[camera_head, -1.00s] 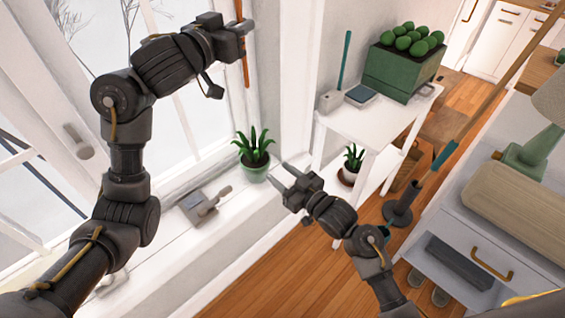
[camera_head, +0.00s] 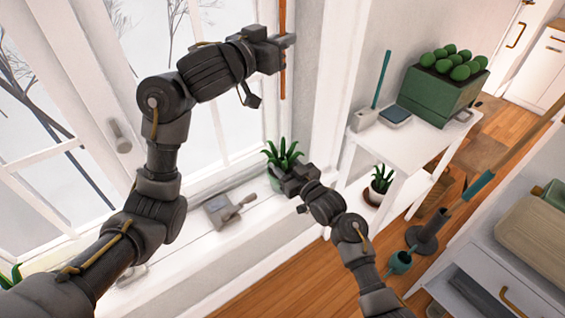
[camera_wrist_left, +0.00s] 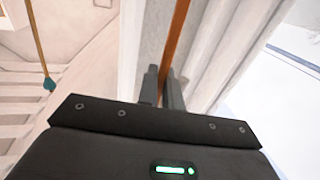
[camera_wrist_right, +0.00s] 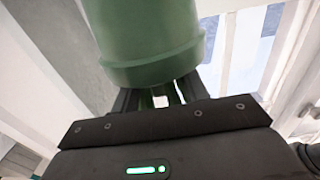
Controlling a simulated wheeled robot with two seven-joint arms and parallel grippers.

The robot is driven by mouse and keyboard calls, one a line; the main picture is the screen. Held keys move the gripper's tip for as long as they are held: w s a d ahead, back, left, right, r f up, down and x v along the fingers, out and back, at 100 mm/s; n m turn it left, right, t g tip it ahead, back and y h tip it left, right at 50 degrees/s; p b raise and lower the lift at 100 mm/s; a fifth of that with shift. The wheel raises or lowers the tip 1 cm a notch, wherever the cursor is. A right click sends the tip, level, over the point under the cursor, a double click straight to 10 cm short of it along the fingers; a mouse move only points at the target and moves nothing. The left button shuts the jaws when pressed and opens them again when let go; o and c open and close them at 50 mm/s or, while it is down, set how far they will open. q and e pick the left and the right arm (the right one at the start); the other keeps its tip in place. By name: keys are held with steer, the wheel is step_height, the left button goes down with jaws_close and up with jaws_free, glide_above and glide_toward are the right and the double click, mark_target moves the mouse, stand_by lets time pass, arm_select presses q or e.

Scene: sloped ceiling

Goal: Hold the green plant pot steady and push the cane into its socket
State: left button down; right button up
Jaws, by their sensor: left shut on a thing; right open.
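The green plant pot (camera_head: 273,184) stands on the white window sill with a spiky green plant (camera_head: 282,153) in it. My right gripper (camera_head: 281,173) is open at the pot and hides much of it. In the right wrist view the pot (camera_wrist_right: 150,45) fills the top, its lower part close to the open fingers (camera_wrist_right: 160,95); I cannot tell whether they touch it. My left gripper (camera_head: 288,48) is shut on the orange-brown cane (camera_head: 283,80), upright above the pot. The cane also shows between the fingers in the left wrist view (camera_wrist_left: 178,35). The socket cannot be made out.
A grey device with a handle (camera_head: 222,209) lies on the sill left of the pot. A white side table (camera_head: 420,135) at right holds a green planter (camera_head: 430,95); a small potted plant (camera_head: 380,182) is lower down. A window is on the left.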

mark_target(282, 97)
steer(key=shift+w+a, duration=0.25)
steer(key=shift+w, duration=0.05)
steer(key=shift+c, duration=0.3)
jaws_close()
arm_select(q)
steer(key=shift+s+f+m+g+h, duration=0.1)
steer(key=shift+f+m+g+h, duration=0.4)
steer(key=shift+f, duration=1.65)
steer(key=shift+w+f+m+g+h, duration=0.1)
steer(key=shift+f+m+g+h, duration=0.4)
steer(key=shift+f, duration=1.65)
steer(key=shift+s+f+m+g+h, duration=0.1)
steer(key=shift+f+m+g+h, duration=0.4)
steer(key=shift+f, duration=1.65)
